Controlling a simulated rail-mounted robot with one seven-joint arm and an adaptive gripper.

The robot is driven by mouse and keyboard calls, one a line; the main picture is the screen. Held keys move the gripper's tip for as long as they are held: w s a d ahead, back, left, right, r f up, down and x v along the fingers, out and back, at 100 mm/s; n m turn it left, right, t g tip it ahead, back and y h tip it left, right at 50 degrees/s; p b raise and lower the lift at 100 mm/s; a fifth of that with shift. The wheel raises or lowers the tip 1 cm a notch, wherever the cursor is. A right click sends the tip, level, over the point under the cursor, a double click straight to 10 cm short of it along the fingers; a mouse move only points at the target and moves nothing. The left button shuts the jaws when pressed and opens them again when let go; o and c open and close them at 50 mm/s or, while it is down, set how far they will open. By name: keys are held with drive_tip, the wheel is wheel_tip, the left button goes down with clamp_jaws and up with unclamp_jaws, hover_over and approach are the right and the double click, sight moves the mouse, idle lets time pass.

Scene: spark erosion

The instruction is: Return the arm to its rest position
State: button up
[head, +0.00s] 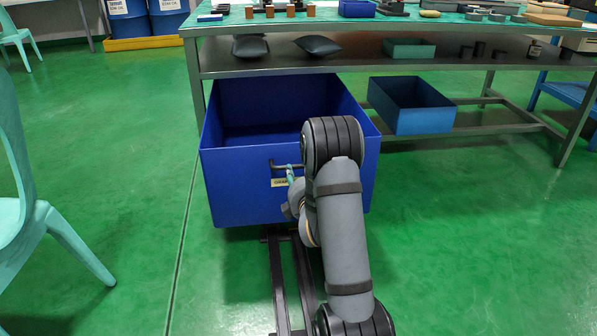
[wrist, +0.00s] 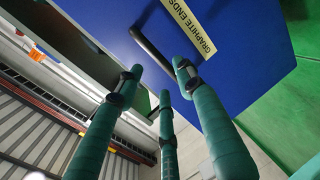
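My arm (head: 342,235) reaches forward from the bottom of the head view, in front of a large blue drawer. The drawer (head: 225,180) stands pulled out below the bench, its inside looking empty. My gripper (wrist: 160,78) shows in the wrist view as three green-wrapped fingers, spread apart with nothing held between them. The dark bar handle (wrist: 150,48) on the drawer's front lies just beyond the fingertips; I cannot tell whether any finger touches it. In the head view, my arm hides most of the gripper and part of the handle.
The steel bench (head: 330,64) spans the back, with small parts on top and dark cushions on its shelf. A smaller blue bin (head: 425,122) is right of the drawer. Pale green chairs (head: 40,215) stand left. A dark floor rail (head: 277,285) runs below. Green floor is clear right.

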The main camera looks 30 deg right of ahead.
sight(297, 166)
idle(0.3)
drive_tip(key=shift+x, duration=3.95)
drive_tip(key=shift+s, duration=0.1)
